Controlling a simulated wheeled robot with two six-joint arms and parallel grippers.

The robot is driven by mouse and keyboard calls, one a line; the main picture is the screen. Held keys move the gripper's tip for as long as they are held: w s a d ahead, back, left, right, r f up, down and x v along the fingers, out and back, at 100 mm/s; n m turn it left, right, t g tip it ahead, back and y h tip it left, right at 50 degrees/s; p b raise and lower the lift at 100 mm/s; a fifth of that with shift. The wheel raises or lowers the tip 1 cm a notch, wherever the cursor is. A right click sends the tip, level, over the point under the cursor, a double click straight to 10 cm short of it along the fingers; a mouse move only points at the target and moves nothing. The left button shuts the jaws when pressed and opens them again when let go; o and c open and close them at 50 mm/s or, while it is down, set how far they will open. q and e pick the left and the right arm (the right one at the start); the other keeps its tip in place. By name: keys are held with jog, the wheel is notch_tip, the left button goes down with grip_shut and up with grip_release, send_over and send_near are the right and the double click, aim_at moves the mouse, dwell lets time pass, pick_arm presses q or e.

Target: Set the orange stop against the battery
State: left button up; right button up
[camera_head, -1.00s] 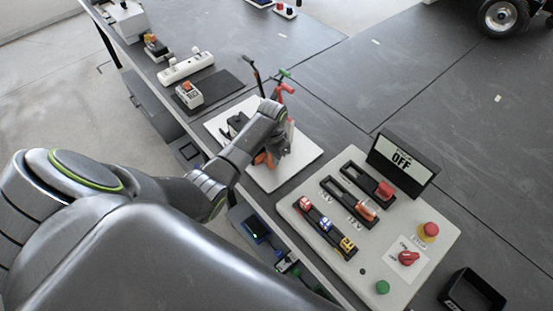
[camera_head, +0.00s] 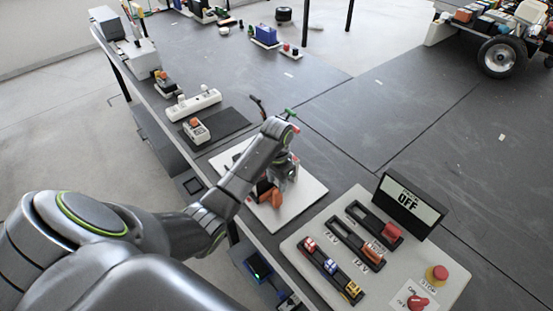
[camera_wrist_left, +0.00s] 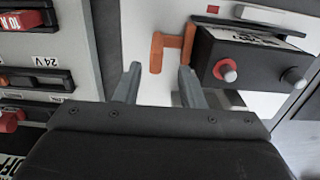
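The orange stop (camera_wrist_left: 170,50) is a bent orange piece on a white board, in the upper middle of the left wrist view. It also shows in the head view (camera_head: 268,191), partly behind my arm. The battery (camera_wrist_left: 250,60) is a dark block with a red and a grey terminal, just right of the stop; in the head view my arm largely hides it. My left gripper (camera_wrist_left: 159,80) is open, its two fingers apart and pointing at the stop. Nothing shows clamped between them. Contact with the stop cannot be told. My right gripper is not in view.
A control panel (camera_head: 300,240) with fuse slots, an OFF display (camera_head: 409,203) and a red stop button (camera_head: 438,274) stands to the right. A power strip (camera_head: 193,104) and a dark mat (camera_head: 228,124) lie behind. The grey table at right is largely clear.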

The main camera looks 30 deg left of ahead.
pick_arm(q)
notch_tip(320, 180, up, 4)
jog(key=shift+r, duration=0.25)
jog(key=shift+r+p, duration=1.85)
jog(key=shift+r, duration=1.1)
